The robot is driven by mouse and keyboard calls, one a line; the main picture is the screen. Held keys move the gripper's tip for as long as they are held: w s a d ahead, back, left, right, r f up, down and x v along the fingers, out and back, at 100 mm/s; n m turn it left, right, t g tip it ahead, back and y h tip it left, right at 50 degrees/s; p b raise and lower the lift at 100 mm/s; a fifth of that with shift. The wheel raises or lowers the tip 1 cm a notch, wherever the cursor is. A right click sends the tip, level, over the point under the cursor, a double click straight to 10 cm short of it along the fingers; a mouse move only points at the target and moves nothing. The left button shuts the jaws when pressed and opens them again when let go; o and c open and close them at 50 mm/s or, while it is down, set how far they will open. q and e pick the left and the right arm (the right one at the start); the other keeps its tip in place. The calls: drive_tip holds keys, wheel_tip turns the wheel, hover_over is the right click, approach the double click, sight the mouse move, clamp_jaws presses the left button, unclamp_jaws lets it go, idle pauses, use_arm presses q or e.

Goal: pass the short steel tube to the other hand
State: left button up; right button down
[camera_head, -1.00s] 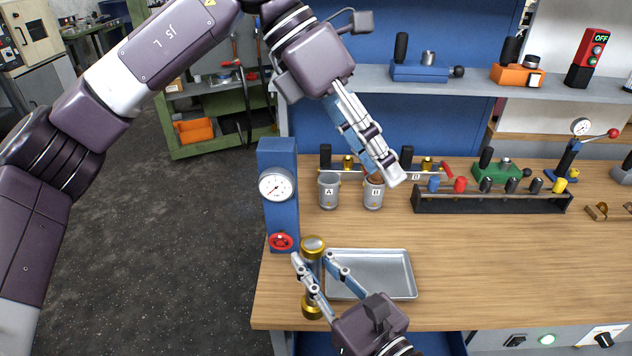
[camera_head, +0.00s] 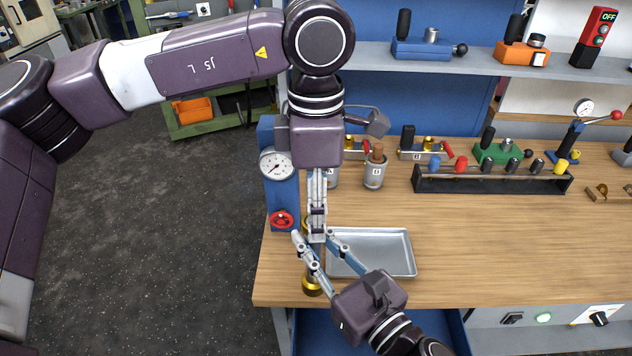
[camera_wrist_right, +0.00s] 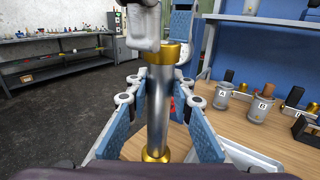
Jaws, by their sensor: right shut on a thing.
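The short steel tube (camera_wrist_right: 157,108) has brass ends and stands upright in the right wrist view. In the head view its lower brass end (camera_head: 312,287) shows, and most of the rest is hidden by grippers. My right gripper (camera_head: 312,258) is shut on the tube's middle, with blue pads on both sides. My left gripper (camera_head: 316,228) points down from above at the tube's top. In the right wrist view my left gripper's fingers (camera_wrist_right: 165,28) are apart, one on each side of the top end. Contact there cannot be told.
An empty metal tray (camera_head: 370,252) lies just right of the grippers on the wooden bench (camera_head: 490,260). A blue gauge stand (camera_head: 281,195) is close on the left. Cup B (camera_head: 375,172) and a rack of knobs (camera_head: 490,181) stand behind.

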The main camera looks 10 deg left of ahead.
use_arm(q)
drive_tip(key=shift+f, duration=1.4)
use_arm(e)
drive_tip(key=shift+r, duration=0.1)
use_arm(q)
clamp_jaws()
use_arm(e)
drive_tip(key=c, duration=1.6)
unclamp_jaws()
